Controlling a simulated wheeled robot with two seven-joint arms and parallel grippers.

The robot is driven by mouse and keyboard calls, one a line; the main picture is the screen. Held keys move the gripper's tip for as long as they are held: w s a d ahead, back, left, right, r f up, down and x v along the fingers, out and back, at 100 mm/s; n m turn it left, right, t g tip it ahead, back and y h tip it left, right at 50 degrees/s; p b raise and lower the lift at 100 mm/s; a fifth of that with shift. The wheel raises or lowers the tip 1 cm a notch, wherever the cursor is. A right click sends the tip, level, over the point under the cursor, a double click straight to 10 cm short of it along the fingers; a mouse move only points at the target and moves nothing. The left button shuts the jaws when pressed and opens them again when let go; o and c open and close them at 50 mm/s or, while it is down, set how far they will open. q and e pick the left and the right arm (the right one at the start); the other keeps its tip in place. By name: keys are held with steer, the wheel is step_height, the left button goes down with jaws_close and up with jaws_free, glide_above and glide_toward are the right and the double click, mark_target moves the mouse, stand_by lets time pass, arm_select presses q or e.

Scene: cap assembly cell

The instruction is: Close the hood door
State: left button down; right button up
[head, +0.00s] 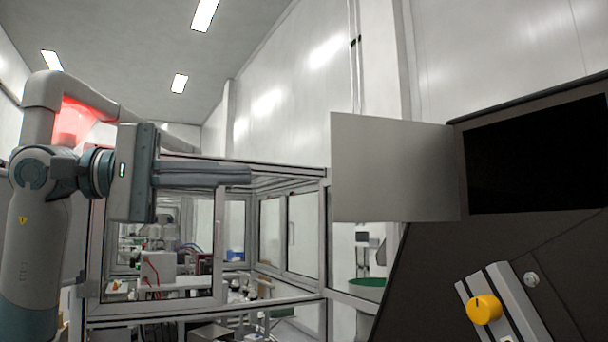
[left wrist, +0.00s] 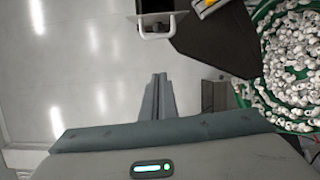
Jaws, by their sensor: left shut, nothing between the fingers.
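The hood door (head: 392,168) is a flat pale grey panel. It stands open in the head view, swung out to the left of the dark hood (head: 460,250). The black opening (head: 537,155) of the hood is uncovered. My left gripper (head: 248,175) is shut and empty, with its fingers pointing right. In the head view its tips appear left of the door's free edge, with a visible gap. The closed fingers (left wrist: 158,78) also show in the left wrist view. My right gripper is in neither view.
A yellow knob (head: 484,310) sits on the hood's sloped front. A glazed frame cell (head: 205,240) stands behind my left gripper. A green bin (head: 368,283) is behind the hood. In the left wrist view, many white caps (left wrist: 292,70) lie at right, and a white handle-like bracket (left wrist: 157,34) shows at top.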

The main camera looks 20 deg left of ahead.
arm_select(q)
steer(key=shift+s+a+r+t+y, duration=0.2)
steer(key=shift+s+t+y, duration=0.1)
steer(key=shift+s+t, duration=0.1)
steer(key=shift+d, duration=0.1)
steer(key=shift+w+d, duration=0.1)
steer(key=shift+w, duration=0.05)
steer(key=w+d+p, duration=0.1)
steer(key=d+p, duration=0.5)
steer(key=d, duration=0.5)
steer(key=shift+w+d, duration=0.15)
steer(key=shift+w, duration=0.25)
